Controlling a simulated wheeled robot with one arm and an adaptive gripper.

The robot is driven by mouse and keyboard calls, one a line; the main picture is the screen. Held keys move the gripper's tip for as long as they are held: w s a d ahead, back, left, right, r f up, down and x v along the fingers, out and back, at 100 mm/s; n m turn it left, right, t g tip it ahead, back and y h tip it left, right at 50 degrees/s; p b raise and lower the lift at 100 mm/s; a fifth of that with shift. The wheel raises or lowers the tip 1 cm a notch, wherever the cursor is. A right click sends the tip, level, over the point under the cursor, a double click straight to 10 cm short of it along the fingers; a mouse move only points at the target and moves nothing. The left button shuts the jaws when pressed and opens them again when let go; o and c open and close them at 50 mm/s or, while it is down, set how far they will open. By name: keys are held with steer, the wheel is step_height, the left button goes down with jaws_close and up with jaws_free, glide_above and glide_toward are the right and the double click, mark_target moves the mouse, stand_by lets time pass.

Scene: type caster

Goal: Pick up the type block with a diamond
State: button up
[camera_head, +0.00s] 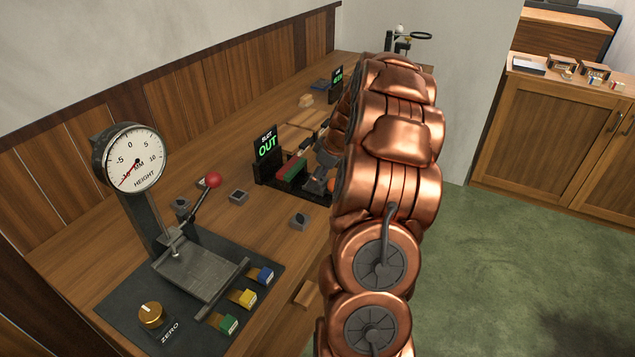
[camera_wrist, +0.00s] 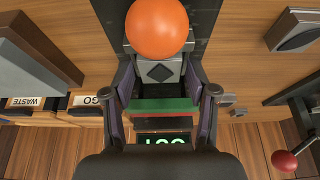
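In the wrist view, a grey type block (camera_wrist: 160,72) with a dark diamond on its face sits between the two fingers of my gripper (camera_wrist: 160,80). The fingers lie close along its left and right sides; whether they press on it cannot be told. An orange ball (camera_wrist: 157,28) covers the area just above the block. In the head view, my gripper (camera_head: 318,182) is low at the slot stand, right of its green bar, and my arm hides much of it. The diamond block cannot be made out there.
The slot stand's display (camera_head: 267,143) reads OUT. A height gauge (camera_head: 135,158) with a red-knobbed lever (camera_head: 213,180) stands at left. Small grey blocks (camera_head: 299,221) (camera_head: 238,196) lie on the bench between. A green bar (camera_wrist: 162,104) crosses below the block in the wrist view.

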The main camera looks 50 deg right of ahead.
jaws_close()
stand_by(0.3)
step_height(320, 180, up, 10)
steer(key=b, duration=0.2)
stand_by(0.4)
steer(key=shift+c, duration=1.5)
jaws_free()
jaws_close()
